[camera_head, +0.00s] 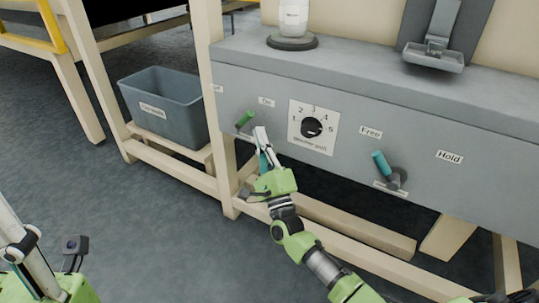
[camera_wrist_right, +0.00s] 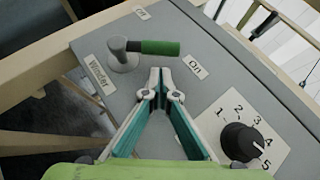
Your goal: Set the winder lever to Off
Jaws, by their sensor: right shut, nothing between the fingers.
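The winder lever has a green handle (camera_head: 244,119) and a grey round pivot on the grey front panel. In the right wrist view the green handle (camera_wrist_right: 160,47) points from the pivot toward the On label (camera_wrist_right: 195,67); the Off label (camera_wrist_right: 143,12) lies further up. A Winder label (camera_wrist_right: 97,75) is beside the pivot. My right gripper (camera_head: 260,131) is in front of the panel, just right of and below the handle. Its fingertips (camera_wrist_right: 160,76) are together and empty, apart from the handle in the picture. My left gripper (camera_head: 24,250) is partly in view at lower left; its fingertips are cut off.
A numbered black dial (camera_head: 312,127) sits right of the lever. A second lever with a teal handle (camera_head: 381,164) stands further right, near the Free label (camera_head: 371,132) and Hold label (camera_head: 449,157). A grey bin (camera_head: 165,105) is on the lower shelf at left.

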